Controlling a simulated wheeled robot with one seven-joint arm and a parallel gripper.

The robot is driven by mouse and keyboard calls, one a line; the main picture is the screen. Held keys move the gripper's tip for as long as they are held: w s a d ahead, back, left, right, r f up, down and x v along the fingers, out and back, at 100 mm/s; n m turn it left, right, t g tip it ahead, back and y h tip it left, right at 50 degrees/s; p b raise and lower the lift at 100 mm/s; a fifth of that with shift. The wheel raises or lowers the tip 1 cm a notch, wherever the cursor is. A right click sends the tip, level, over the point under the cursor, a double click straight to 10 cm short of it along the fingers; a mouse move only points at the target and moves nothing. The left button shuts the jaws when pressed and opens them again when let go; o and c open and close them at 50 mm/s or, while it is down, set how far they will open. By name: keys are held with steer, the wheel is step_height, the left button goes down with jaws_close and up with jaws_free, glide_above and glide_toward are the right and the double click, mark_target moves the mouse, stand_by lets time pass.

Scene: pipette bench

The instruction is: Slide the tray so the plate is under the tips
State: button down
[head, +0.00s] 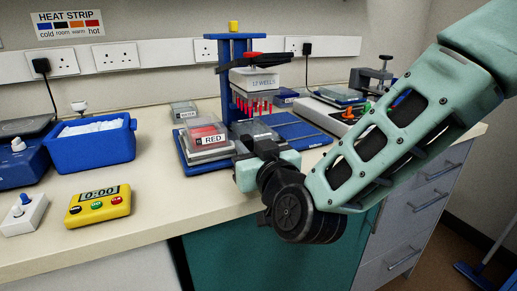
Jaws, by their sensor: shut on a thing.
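A blue stand holds a white head labelled "12 WELLS" (255,80), with a row of red tips (251,104) hanging below it. A blue tray (186,163) lies on the bench under and left of the stand. On its left part is a reservoir of red liquid (205,133) labelled RED. A grey, clear-topped plate (255,131) sits right of the reservoir, close below the tips; its exact alignment is hard to tell. My gripper (258,151) is at the tray's front edge, shut on the tray; the arm hides the actual grip point.
A blue ice bucket (92,146), a yellow timer (99,206) and a white switch box (24,215) stand on the left. A small box labelled WHITE (185,111) is behind the tray. Another device (340,110) stands at right.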

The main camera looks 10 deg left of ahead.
steer(key=shift+s+a, duration=0.2)
steer(key=c, duration=1.3)
jaws_free()
steer(key=shift+a, duration=0.1)
steer(key=shift+s, duration=0.15)
steer(key=shift+b+v, duration=5.85)
steer(key=shift+v, duration=2.75)
